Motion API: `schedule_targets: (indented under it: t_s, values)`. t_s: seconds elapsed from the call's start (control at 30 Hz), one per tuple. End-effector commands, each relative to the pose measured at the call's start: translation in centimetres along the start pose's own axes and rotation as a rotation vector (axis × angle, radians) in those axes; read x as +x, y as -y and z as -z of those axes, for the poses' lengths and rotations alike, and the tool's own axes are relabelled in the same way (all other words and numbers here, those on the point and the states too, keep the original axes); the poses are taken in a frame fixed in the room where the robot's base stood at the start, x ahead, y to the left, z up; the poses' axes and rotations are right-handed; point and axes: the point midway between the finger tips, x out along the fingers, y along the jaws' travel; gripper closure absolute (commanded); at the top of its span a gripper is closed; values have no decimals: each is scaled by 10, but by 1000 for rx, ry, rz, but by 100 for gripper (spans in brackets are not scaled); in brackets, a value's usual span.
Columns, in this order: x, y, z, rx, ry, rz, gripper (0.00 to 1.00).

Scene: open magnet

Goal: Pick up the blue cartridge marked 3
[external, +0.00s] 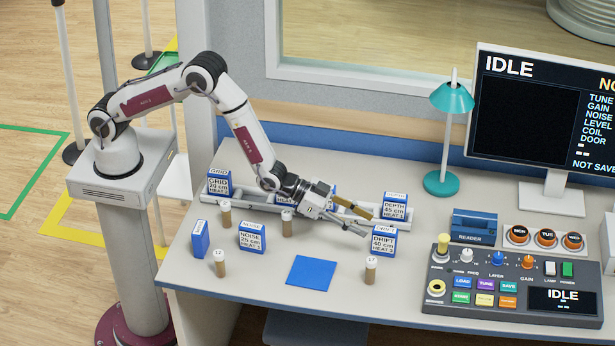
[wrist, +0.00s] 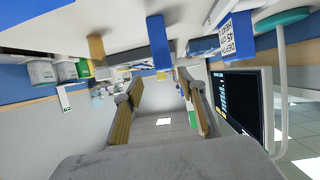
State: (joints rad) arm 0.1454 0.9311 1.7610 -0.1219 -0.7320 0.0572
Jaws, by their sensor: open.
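Several blue cartridges with white labels stand on the desk, and the small last digits on the labels are too small to read surely, so I cannot tell which is marked 3. The DRIFT cartridge (external: 384,241) stands upright at the right. The NOISE cartridge (external: 252,238) stands front left, the GRID cartridge (external: 219,183) and DEPTH cartridge (external: 395,207) at the rack, and one is edge-on (external: 200,239). Another is mostly hidden behind my gripper (external: 370,224). My gripper is open and empty, its fingertips just left of the DRIFT cartridge. In the wrist view, a blue block (wrist: 158,42) shows beyond the fingers.
A grey rack (external: 340,211) runs along the back. Small capped vials, including one at front (external: 370,270), stand around. A blue square (external: 311,273) lies flat on the desk. The control console (external: 515,285), blue reader (external: 474,224), teal lamp (external: 441,184) and monitor (external: 540,120) are to the right.

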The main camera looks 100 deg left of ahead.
Motion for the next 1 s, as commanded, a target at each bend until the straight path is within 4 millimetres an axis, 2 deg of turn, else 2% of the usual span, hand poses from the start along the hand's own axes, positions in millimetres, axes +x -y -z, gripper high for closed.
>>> schedule_targets:
  t_s: [0.23,0.63,1.0]
  values:
    - [3,0,0,0,1,0,60]
    - [24,1,0,0,1,0,60]
    - [26,1,0,0,1,0,60]
